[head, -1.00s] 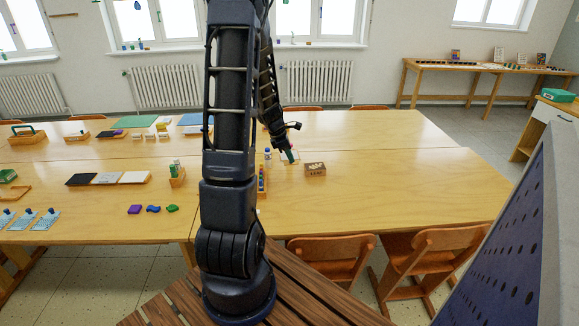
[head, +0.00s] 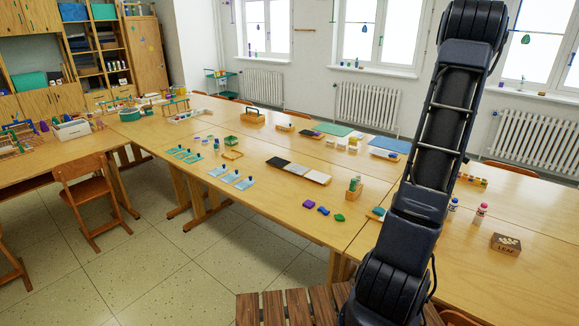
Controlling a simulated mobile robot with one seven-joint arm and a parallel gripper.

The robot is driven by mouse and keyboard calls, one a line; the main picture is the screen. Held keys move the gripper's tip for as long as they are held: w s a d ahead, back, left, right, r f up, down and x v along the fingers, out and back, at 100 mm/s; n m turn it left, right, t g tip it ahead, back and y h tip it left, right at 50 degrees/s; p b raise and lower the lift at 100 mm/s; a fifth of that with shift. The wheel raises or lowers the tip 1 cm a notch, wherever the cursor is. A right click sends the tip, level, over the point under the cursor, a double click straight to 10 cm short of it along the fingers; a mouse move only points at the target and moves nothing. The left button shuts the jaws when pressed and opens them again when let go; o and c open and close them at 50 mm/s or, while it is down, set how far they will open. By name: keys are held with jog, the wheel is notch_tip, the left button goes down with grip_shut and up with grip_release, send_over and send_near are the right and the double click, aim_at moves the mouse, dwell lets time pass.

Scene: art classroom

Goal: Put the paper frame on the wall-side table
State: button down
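A small flat wooden frame (head: 232,155) lies on the long table (head: 290,215), left of the black and white trays. I cannot tell for sure whether it is the paper frame. My arm stands upright on the right of the head view, and its end runs past the top edge. My gripper is out of view, so what it holds is hidden. No table against the window wall shows clearly now.
Black and white trays (head: 298,171), blue cards (head: 228,176) and a LEAF box (head: 506,244) stand on the table. A chair (head: 88,195) stands at the left table. The floor (head: 180,265) at lower left is clear.

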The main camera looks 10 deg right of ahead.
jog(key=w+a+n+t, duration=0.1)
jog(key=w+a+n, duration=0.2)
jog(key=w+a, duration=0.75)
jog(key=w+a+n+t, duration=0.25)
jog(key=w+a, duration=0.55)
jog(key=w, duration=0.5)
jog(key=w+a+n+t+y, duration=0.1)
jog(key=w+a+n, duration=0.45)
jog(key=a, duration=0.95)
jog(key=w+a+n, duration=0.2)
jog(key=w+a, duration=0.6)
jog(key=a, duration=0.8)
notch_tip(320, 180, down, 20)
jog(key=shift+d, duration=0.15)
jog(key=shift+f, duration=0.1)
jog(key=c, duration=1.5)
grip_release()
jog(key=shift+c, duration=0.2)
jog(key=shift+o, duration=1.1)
